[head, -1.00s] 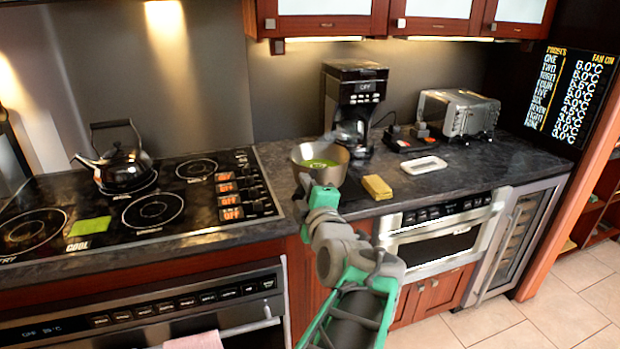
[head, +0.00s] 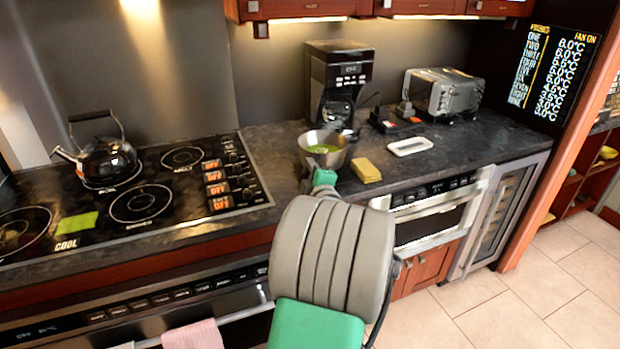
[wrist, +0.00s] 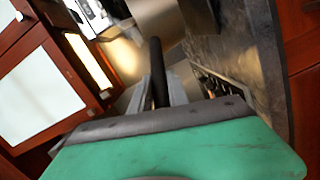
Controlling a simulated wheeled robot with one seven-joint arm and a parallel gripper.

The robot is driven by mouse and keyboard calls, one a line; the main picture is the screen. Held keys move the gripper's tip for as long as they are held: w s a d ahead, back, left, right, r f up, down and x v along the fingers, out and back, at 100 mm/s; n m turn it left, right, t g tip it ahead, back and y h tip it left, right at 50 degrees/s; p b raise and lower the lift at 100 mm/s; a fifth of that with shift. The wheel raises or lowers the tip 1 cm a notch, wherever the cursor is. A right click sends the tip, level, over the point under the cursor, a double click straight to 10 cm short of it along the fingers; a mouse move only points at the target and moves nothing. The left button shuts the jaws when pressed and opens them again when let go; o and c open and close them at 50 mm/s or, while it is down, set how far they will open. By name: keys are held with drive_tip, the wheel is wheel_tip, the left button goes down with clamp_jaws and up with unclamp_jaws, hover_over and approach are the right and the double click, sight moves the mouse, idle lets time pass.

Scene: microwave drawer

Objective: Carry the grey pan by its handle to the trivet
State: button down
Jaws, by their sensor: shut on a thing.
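The grey pan (head: 307,146), with something green inside, is at the front of the dark counter, left of the yellow block. It looks upright; I cannot tell whether it touches the counter. My gripper (head: 323,180) is at the pan's near side, largely hidden behind my arm in the head view. In the wrist view my gripper (wrist: 158,92) is shut on the dark pan handle (wrist: 157,70), which runs between its fingers. A flat white rectangular piece (head: 409,146) lies on the counter to the right; I cannot tell whether it is the trivet.
A coffee machine (head: 338,75) stands close behind the pan. The yellow block (head: 366,170) lies just right of it. A toaster (head: 440,93) is at the back right. The cooktop (head: 195,205) with a black kettle (head: 103,160) is on the left.

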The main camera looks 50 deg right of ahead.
drive_tip(key=shift+w+d+f, duration=0.1)
drive_tip(key=shift+d+f, duration=0.05)
drive_tip(key=shift+f, duration=0.65)
drive_tip(key=shift+d+f, duration=0.1)
drive_tip(key=shift+f, duration=0.75)
drive_tip(key=c, duration=1.7)
unclamp_jaws()
drive_tip(key=shift+f, duration=0.25)
drive_tip(key=o, duration=0.4)
drive_tip(key=shift+o, duration=0.2)
drive_tip(key=shift+a, duration=0.1)
drive_tip(key=shift+r, duration=0.15)
